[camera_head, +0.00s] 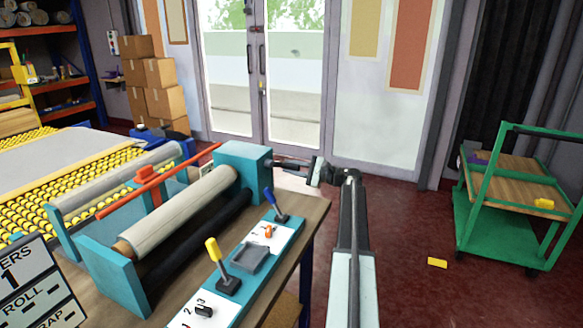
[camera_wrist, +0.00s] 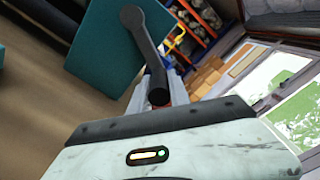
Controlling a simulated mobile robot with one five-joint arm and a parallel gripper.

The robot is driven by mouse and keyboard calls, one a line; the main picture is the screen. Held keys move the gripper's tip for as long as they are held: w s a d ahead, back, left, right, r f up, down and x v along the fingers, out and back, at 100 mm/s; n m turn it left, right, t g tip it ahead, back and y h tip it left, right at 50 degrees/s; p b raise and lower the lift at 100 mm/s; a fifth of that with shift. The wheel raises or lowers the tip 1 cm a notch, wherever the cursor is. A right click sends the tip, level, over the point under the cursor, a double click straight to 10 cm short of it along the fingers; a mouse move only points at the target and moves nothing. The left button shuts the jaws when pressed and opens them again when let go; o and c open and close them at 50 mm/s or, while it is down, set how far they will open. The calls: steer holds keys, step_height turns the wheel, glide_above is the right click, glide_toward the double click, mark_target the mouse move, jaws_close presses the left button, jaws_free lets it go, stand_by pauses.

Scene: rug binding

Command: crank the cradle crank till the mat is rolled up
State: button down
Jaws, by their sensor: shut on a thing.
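The teal cradle (camera_head: 243,160) stands on the bench with a beige roll (camera_head: 185,208) lying across it. The grey mat (camera_head: 60,158) lies flat over the yellow roller bed behind the cradle; how far it is wound cannot be told. The dark crank (camera_wrist: 146,48) sticks out from the cradle's teal end block in the wrist view. My gripper (camera_head: 308,172) reaches that end block from the right. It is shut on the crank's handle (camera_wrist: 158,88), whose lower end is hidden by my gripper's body.
A control strip with a blue lever (camera_head: 272,205) and a yellow lever (camera_head: 222,265) runs along the bench front. A green cart (camera_head: 500,205) stands at the right. Cardboard boxes (camera_head: 155,85) stack by the glass doors. A yellow block (camera_head: 437,263) lies on open red floor.

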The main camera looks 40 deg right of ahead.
steer(key=shift+s+a+f+b, duration=0.15)
steer(key=shift+a+f+b, duration=0.25)
steer(key=shift+f, duration=0.2)
steer(key=c, duration=1.2)
jaws_free()
steer(key=shift+c, duration=0.2)
steer(key=v, duration=0.8)
steer(key=shift+r, duration=0.1)
